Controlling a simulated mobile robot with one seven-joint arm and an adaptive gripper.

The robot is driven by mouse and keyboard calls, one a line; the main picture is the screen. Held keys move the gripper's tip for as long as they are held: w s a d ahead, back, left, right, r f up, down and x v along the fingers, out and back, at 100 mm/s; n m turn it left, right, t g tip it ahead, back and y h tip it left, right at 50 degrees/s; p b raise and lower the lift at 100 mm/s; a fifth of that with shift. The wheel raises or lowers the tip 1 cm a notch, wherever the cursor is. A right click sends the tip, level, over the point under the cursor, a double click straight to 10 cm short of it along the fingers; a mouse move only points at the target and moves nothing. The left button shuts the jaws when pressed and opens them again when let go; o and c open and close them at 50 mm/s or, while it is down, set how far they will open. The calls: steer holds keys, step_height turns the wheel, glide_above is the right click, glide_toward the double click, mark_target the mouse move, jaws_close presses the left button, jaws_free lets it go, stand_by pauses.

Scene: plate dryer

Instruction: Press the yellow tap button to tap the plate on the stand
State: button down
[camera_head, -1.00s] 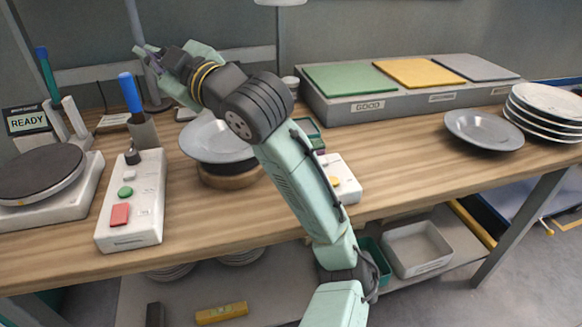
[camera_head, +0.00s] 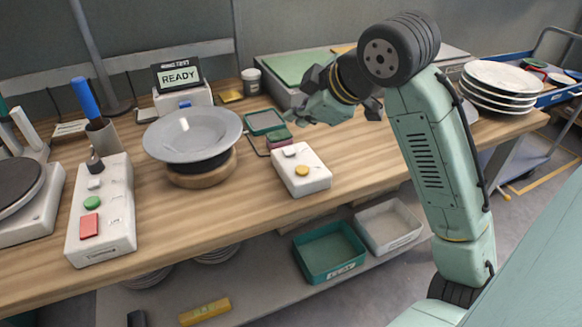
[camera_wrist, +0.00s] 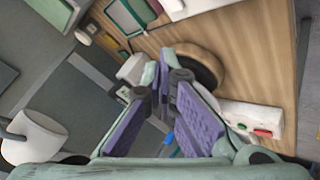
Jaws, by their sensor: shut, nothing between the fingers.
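The yellow tap button (camera_head: 302,170) is on a small white box (camera_head: 312,183) near the middle of the table. A grey plate (camera_head: 170,143) rests on a round wooden stand (camera_head: 203,178) to the left of that box; the stand also shows in the wrist view (camera_wrist: 207,66). My gripper (camera_head: 292,112) is raised behind and above the tap box, apart from it, pointing left. In the wrist view my gripper's purple-padded fingers (camera_wrist: 164,78) are shut with nothing between them. The tap button cannot be made out in the wrist view.
A white box with red and green buttons (camera_head: 120,225) and a cup with a blue-handled tool (camera_head: 102,138) stand at left. A READY display (camera_head: 180,77) is behind the plate. Stacked plates (camera_head: 500,85) stand at right. The table front by the tap box is clear.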

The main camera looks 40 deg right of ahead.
mark_target(300, 171)
steer(key=shift+s+f, duration=0.1)
stand_by(0.3)
step_height(300, 171, down, 9)
steer(key=b, duration=0.7)
steer(key=shift+r, duration=0.2)
stand_by(1.0)
steer(key=shift+f, duration=0.45)
steer(key=shift+f+b, duration=0.5)
steer(key=shift+b, duration=0.1)
stand_by(0.3)
steer(key=shift+r, duration=0.1)
steer(key=shift+r+p, duration=0.75)
steer(key=shift+r, duration=0.1)
steer(key=shift+r, duration=0.1)
